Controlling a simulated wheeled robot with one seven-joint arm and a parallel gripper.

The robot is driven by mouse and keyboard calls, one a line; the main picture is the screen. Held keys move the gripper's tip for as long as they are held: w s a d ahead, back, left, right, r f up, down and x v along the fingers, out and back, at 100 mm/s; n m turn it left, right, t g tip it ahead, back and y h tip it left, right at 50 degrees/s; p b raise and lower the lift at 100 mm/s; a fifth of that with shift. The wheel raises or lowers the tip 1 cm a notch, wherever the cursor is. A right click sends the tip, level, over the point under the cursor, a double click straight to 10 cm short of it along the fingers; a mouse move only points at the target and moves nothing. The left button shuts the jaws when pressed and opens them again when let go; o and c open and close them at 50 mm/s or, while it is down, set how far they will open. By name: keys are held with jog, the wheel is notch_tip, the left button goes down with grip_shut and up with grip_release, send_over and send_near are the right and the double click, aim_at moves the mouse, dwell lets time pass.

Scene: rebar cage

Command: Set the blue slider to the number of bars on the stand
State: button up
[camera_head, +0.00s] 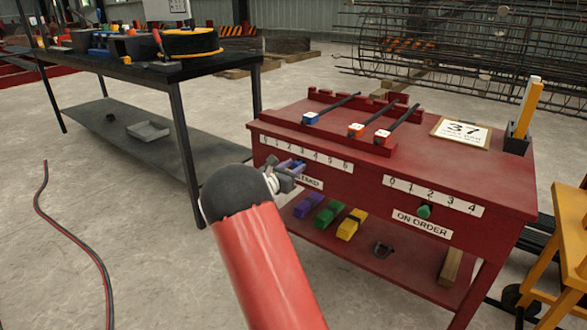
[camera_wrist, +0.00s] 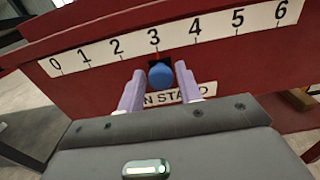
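The blue slider (camera_wrist: 161,76) is a round knob on the red front panel, just below the 3 of the 0-to-6 scale (camera_wrist: 110,48). A label partly hidden by my gripper (camera_wrist: 160,82) sits beneath it. My gripper's two pale purple fingers stand on either side of the knob, close to it; whether they touch it is unclear. In the head view my gripper (camera_head: 290,168) is at this panel and covers the slider. On the red bench top, the stand (camera_head: 325,129) holds three dark bars (camera_head: 340,103) with blue, orange and red-orange end blocks.
A second scale (camera_head: 432,196), 0 to 4, has a green knob (camera_head: 424,212) above an ON ORDER label. Purple, green and yellow blocks (camera_head: 351,224) lie on the lower shelf. A dark table (camera_head: 150,70) stands at left.

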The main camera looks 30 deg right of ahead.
jog(key=shift+o, duration=1)
jog(key=v, duration=0.8)
jog(key=shift+b, duration=0.4)
jog(key=shift+d, duration=0.1)
